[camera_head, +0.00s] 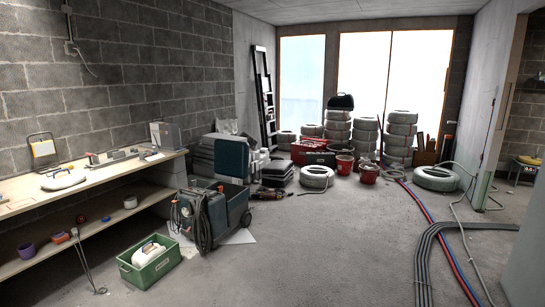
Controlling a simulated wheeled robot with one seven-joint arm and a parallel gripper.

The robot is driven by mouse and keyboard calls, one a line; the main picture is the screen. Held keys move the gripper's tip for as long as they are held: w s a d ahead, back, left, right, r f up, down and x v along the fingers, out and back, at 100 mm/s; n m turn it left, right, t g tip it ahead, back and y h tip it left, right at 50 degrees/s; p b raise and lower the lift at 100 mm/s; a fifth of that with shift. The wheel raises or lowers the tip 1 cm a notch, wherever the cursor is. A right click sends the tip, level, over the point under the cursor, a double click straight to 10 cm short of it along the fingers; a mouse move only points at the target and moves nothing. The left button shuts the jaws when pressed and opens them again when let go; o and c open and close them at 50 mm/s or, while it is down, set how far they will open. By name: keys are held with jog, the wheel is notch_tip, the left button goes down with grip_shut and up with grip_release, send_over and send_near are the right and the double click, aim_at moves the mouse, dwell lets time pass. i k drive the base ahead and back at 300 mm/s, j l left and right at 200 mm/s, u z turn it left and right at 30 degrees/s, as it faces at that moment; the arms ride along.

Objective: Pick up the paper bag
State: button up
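I cannot make out a paper bag for certain. A pale, crumpled-looking shape (228,127) shows at the back left, above a grey stack (206,158) by the block wall. It is too small to tell what it is. My gripper is not in view.
A long wooden bench (60,197) with tools and small items runs along the left wall. A green crate (150,267) and a dark wheeled machine (202,215) stand beside it. Conduit reels (401,135) and red buckets (345,165) line the back. Cables (425,265) cross the right floor; the middle is clear.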

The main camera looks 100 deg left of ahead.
aim_at(64, 179)
jog(key=u, duration=4.4)
jog(key=i+j+u, duration=0.25)
jog(key=i, duration=1.45)
jog(key=i+l+u, duration=0.2)
jog(key=i, duration=1.45)
jog(key=i+l, duration=0.3)
jog(key=i, duration=0.15)
